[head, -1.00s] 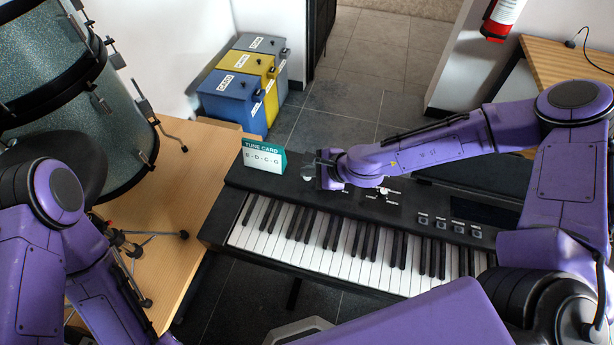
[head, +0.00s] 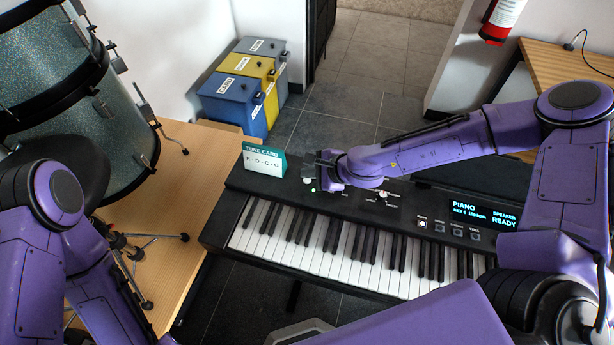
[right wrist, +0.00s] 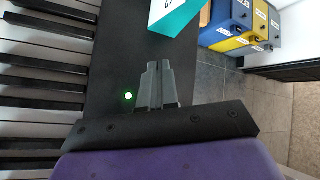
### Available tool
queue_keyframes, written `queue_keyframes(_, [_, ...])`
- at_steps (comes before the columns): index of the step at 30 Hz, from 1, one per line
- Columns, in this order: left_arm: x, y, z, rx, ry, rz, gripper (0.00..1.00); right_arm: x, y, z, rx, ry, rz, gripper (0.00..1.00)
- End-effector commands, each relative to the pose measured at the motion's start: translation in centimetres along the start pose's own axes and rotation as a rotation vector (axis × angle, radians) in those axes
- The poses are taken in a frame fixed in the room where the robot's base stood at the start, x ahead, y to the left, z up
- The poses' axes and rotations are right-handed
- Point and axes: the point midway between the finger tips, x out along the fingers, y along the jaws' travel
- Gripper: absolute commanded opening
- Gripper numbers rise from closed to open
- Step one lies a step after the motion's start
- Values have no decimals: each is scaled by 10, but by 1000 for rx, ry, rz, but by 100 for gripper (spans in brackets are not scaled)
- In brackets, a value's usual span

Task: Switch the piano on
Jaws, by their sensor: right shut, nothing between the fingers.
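The black digital piano (head: 232,186) stands in the middle of the head view. Its display (head: 476,213) is lit and reads "PIANO", "SPEAKER READY" and a tempo. A small green light glows at the left of its panel (head: 313,189); the light (right wrist: 128,96) also shows in the right wrist view. My right gripper (head: 316,170) is over the panel's left part, beside the green light. In the right wrist view the right gripper's fingers (right wrist: 158,68) are together with nothing between them. The power control itself cannot be made out. The left arm shows at the left, but its gripper is not visible.
A tune card (head: 264,160) stands on the piano's left end, close to my right gripper. A drum (head: 110,130) stands on a wooden surface (head: 185,200) at the left. Blue, yellow and grey bins (head: 232,103) stand behind. A fire extinguisher (head: 502,18) hangs at upper right.

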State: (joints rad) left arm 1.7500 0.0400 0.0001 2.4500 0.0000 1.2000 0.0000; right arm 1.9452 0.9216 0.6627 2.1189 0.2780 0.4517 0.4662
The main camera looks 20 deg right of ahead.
Motion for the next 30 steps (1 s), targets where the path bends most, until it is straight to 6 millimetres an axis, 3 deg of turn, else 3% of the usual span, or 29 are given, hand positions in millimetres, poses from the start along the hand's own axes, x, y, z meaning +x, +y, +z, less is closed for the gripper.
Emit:
queue_keyframes(8, [-3, 0, -1, 0, 0, 0, 43, -2, -1, 2, 0, 0, 1, 0])
queue_keyframes(23, [-51, -5, -21, 0, 0, 0, 43, -42, -30, 31, 1, 0, 1, 0])
queue_keyframes(30, [-49, -4, -20, 0, 0, 0, 43, -41, -30, 30, 1, 1, 1, 0])
